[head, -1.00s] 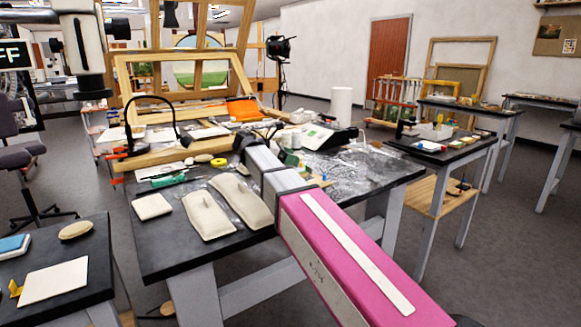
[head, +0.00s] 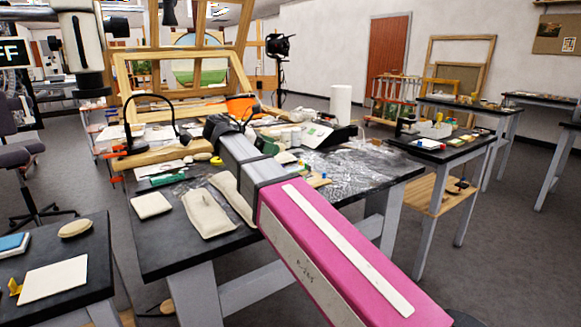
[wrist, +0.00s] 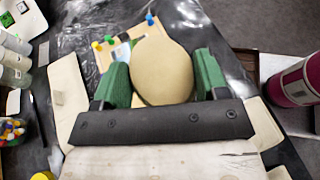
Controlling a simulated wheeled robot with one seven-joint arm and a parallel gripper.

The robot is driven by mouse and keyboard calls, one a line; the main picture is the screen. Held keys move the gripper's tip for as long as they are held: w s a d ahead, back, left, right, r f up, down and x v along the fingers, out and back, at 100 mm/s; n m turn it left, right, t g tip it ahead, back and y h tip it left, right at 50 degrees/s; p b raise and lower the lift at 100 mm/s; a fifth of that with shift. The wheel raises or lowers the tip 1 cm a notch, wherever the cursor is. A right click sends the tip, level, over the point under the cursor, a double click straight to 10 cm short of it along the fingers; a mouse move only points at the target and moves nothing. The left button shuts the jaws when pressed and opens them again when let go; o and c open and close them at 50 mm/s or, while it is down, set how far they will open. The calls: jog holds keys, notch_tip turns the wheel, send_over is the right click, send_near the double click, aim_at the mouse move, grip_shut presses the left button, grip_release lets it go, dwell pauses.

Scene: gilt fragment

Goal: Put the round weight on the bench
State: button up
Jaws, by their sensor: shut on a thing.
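My gripper (wrist: 162,82) shows in the wrist view, its green fingers closed on either side of a round, beige weight (wrist: 160,68). The weight appears over the dark bench top, but I cannot tell whether it touches anything below. The dark-topped bench (head: 165,245) stands in the middle of the head view. In that view my arm reaches across the bench and the held weight cannot be made out. A similar oval tan piece (head: 75,228) lies on the side table at left.
Beige padded bags (head: 207,212) and a cream block (head: 150,205) lie on the bench's front left. A small board with pushpins (wrist: 106,55) lies near the weight. Tools, a black lamp and a wooden frame crowd the back. The bench's front left corner is bare.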

send_over(290, 171)
notch_tip(290, 171, down, 7)
jog(key=shift+w, duration=0.1)
jog(key=shift+f, duration=1.8)
jog(key=shift+f, duration=0.15)
jog(key=shift+f, duration=0.25)
jog(key=o, duration=0.9)
jog(key=shift+o, duration=1)
